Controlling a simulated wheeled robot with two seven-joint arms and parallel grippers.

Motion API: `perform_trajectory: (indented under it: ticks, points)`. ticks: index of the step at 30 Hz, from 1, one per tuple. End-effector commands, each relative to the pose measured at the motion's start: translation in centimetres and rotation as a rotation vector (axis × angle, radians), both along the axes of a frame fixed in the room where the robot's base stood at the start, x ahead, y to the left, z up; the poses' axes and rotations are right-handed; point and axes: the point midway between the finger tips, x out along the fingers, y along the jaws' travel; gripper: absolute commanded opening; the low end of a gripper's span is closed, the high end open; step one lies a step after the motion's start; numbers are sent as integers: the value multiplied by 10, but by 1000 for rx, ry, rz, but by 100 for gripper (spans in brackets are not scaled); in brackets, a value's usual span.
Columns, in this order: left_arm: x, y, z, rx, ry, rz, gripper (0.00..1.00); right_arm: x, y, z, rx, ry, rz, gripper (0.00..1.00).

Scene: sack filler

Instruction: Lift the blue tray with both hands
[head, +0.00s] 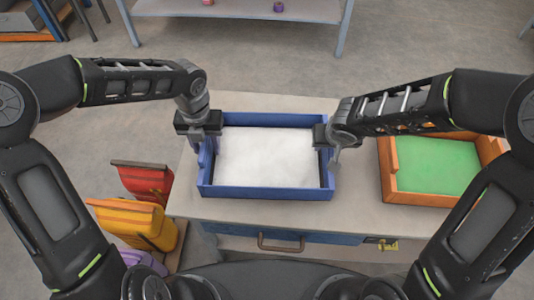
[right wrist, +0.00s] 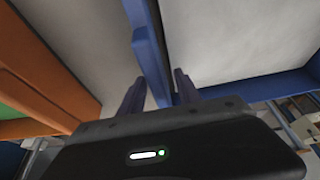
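The blue tray (head: 265,193) sits on the table in the middle of the head view, its inside showing a plain whitish surface. My left gripper (head: 205,143) is at the tray's left wall, pointing down; its fingers blend with the blue there, so their spacing is unclear. My right gripper (head: 330,146) is at the right wall, mostly hidden by its own wrist in the head view. In the right wrist view, the right gripper's two fingers (right wrist: 158,86) stand apart, one on each side of the blue tray's wall (right wrist: 148,45), with a gap visible beside it.
An orange tray with a green inside (head: 437,165) stands on the table at right. Red (head: 145,180) and yellow (head: 140,222) containers stand beside the table at left. A drawer handle (head: 281,243) is at the front. Another table (head: 240,10) stands behind.

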Motion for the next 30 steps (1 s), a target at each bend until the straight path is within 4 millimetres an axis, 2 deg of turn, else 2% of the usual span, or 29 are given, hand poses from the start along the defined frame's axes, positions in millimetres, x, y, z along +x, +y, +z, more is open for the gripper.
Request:
perform_trajectory:
  ticks: [9,24,30]
  points:
    - [0,0,-3,-1,0,0,40,1,0,-3,1,0,-1,40]
    - [0,0,-3,-1,-1,0,0,1,0,-3,1,0,0,0]
    - [0,0,-3,-1,-1,0,0,1,0,-3,1,0,0,0]
